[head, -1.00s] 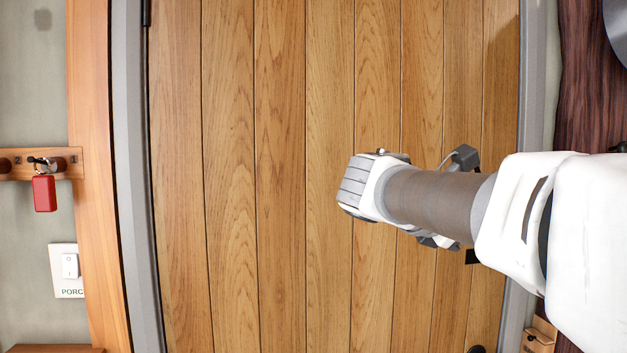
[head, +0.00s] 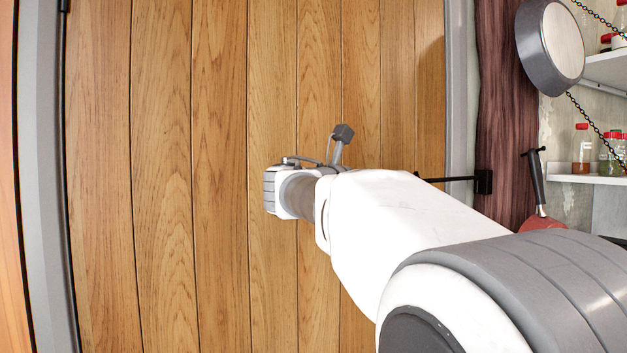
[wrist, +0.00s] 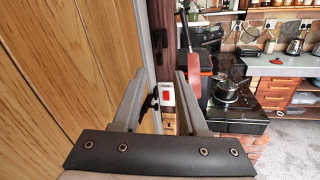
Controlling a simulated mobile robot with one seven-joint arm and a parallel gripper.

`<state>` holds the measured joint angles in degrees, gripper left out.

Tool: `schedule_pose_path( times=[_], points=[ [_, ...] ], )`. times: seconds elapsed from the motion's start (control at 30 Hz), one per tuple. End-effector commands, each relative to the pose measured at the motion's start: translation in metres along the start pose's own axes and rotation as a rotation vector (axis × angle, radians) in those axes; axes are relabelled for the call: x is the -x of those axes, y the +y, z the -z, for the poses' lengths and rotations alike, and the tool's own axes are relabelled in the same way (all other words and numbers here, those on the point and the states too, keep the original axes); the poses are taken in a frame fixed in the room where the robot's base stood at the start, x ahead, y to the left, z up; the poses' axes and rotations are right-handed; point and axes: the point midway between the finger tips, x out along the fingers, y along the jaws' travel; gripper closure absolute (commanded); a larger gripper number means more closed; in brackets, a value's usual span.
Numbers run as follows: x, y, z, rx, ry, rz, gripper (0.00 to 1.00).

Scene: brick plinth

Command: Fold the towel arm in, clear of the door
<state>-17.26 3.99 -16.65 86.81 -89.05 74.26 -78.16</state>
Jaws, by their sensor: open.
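The towel arm (head: 445,180) is a thin black rod in the head view. It runs left from a black bracket (head: 484,181) on the dark wood post and reaches in front of the door's right edge. My arm covers part of the area below it. The wood-plank door (head: 220,180) fills the middle of the head view and the left of the wrist view. My gripper (wrist: 160,82) is open in the wrist view, with nothing held. A small black part, perhaps the towel arm (wrist: 149,103), shows beside the left finger. In the head view my fingers are hidden.
A white box with a red switch (wrist: 167,95) shows between my fingers. A black stove (wrist: 235,118) stands beyond, right.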

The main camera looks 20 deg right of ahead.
Motion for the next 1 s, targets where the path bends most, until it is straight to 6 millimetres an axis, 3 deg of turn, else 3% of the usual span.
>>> schedule_pose_path(
  times=[0.3,0.5,0.93,1.0],
  points=[
    [-0.069,-0.001,-0.001,0.0,-0.001,0.003,0.58],
    [-0.096,0.0,-0.001,-0.001,-0.001,0.002,0.58],
    [-0.105,0.0,0.0,-0.001,0.001,-0.001,0.58],
    [-0.105,0.0,0.0,-0.001,0.001,-0.001,0.7]
  ],
)
